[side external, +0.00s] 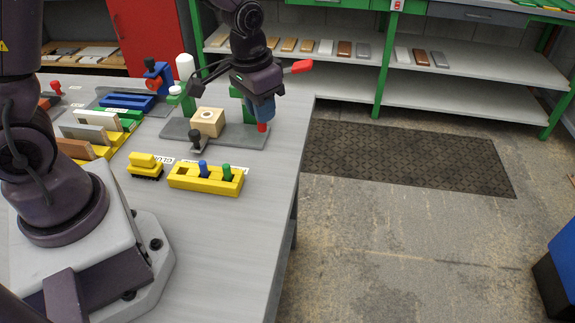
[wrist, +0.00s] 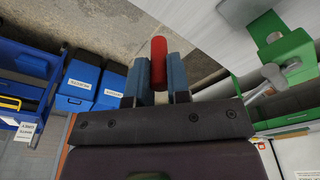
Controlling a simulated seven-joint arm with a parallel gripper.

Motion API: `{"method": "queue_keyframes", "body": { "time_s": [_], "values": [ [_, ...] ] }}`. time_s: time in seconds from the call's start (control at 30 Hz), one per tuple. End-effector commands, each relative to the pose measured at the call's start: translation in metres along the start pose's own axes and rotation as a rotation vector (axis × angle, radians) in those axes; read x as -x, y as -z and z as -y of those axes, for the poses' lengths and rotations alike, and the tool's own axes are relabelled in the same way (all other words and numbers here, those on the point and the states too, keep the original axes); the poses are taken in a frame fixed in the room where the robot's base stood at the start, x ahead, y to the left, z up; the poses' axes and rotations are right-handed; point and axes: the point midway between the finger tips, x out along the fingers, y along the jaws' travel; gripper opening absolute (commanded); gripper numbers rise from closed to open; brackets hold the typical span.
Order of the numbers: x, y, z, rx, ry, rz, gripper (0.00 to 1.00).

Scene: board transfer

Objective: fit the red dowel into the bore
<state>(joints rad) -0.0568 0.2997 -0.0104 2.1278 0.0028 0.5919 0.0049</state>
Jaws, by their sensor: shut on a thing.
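My gripper (side external: 262,112) is shut on the red dowel (side external: 262,127), which points down from its blue fingertips. In the wrist view the red dowel (wrist: 158,62) stands between the two blue fingers (wrist: 158,82), its rounded end beyond them. The light wooden block (side external: 208,121), with the round bore (side external: 207,117) in its top, sits on a grey fixture plate (side external: 175,130). My gripper is to the right of the block, apart from it, over the right part of the plate. I cannot tell how high the dowel's lower end is above the plate.
A dark knob (side external: 196,136) is at the plate's front. A green upright (side external: 249,108) is close behind my gripper. A yellow rack (side external: 206,179) with a blue and a green peg is in front, beside a yellow block (side external: 145,163). The bench's right edge is near my gripper.

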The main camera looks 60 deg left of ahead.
Motion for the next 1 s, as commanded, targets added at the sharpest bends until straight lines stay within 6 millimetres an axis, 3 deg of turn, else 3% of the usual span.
{"method": "queue_keyframes", "body": {
  "time_s": [0.1,0.3,0.47,0.57,0.8,1.0],
  "values": [
    [0.002,0.004,-0.015,-0.038,-0.004,0.002,0.0],
    [0.002,0.004,-0.016,-0.039,-0.004,0.002,0.0],
    [-0.001,-0.003,0.006,0.022,0.004,0.003,0.0],
    [-0.008,-0.019,0.033,0.12,0.016,0.005,0.0],
    [-0.026,-0.082,0.1,0.725,0.09,0.005,0.0],
    [-0.035,-0.128,0.128,1.244,0.155,0.003,0.0]
  ]
}}
